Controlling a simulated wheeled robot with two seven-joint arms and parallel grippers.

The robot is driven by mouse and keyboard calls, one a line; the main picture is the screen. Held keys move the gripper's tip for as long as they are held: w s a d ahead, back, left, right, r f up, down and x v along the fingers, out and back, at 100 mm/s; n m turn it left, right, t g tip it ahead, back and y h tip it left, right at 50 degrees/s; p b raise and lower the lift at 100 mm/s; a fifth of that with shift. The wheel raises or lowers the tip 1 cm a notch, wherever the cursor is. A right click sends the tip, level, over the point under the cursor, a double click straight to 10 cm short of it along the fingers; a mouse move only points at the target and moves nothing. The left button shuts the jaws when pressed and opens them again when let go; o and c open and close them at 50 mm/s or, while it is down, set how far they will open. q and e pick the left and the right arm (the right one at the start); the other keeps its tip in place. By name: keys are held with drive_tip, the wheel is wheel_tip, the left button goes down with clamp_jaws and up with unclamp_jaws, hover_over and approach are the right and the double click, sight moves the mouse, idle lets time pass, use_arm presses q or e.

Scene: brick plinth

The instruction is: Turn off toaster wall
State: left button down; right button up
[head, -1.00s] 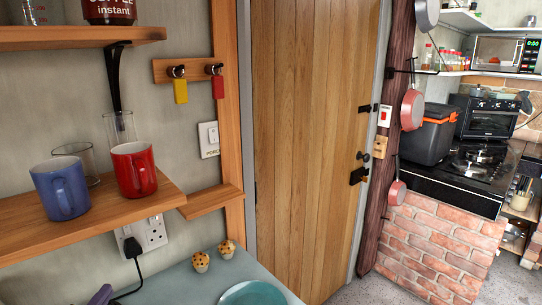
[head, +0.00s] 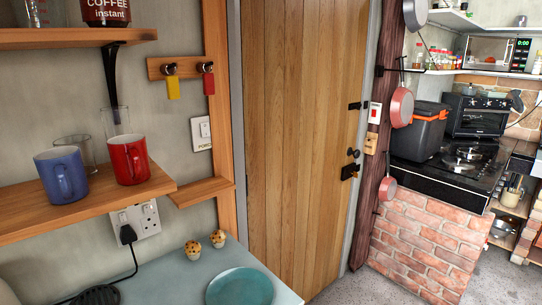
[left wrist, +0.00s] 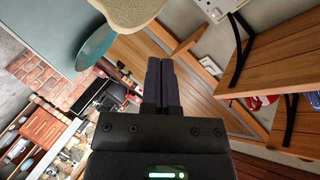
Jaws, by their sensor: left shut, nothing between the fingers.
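A white double wall socket (head: 136,220) is fixed to the wall under the lower wooden shelf. A black plug (head: 128,234) sits in its left half, and a black cord hangs down from it to the counter. The socket's switches are too small to read. In the left wrist view a white socket plate (left wrist: 213,8) shows at the top edge, partly cut off. My left gripper (left wrist: 161,62) is shut and empty, with its fingertips apart from that plate. I cannot make out a toaster for certain. My right gripper is in neither view.
A blue mug (head: 61,175) and a red mug (head: 129,159) stand on the lower shelf (head: 90,208) above the socket. Two muffins (head: 205,244) and a teal plate (head: 240,289) are on the counter (head: 175,272). A light switch (head: 201,133) is right of the shelves.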

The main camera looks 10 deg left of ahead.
use_arm(q)
drive_tip(key=s+d+f+n+g+h, duration=0.25)
drive_tip(key=s+d+g, duration=0.25)
drive_tip(key=s+d, duration=0.25)
drive_tip(key=s+d+f+n+g+h, duration=0.2)
drive_tip(key=s+d+n+g+h, duration=0.15)
drive_tip(key=s+d, duration=0.4)
wheel_tip(320, 180, down, 27)
drive_tip(key=s+d+g+b, duration=0.1)
drive_tip(key=s+g+b, duration=0.2)
drive_tip(key=b, duration=0.3)
drive_tip(key=s+a+f+y+b, duration=0.1)
drive_tip(key=s+a+f+b, duration=0.1)
drive_tip(key=s+f, duration=1)
drive_tip(key=shift+a+m+g+b, duration=0.15)
drive_tip(key=shift+m+g+b, duration=0.25)
drive_tip(key=shift+b, duration=0.45)
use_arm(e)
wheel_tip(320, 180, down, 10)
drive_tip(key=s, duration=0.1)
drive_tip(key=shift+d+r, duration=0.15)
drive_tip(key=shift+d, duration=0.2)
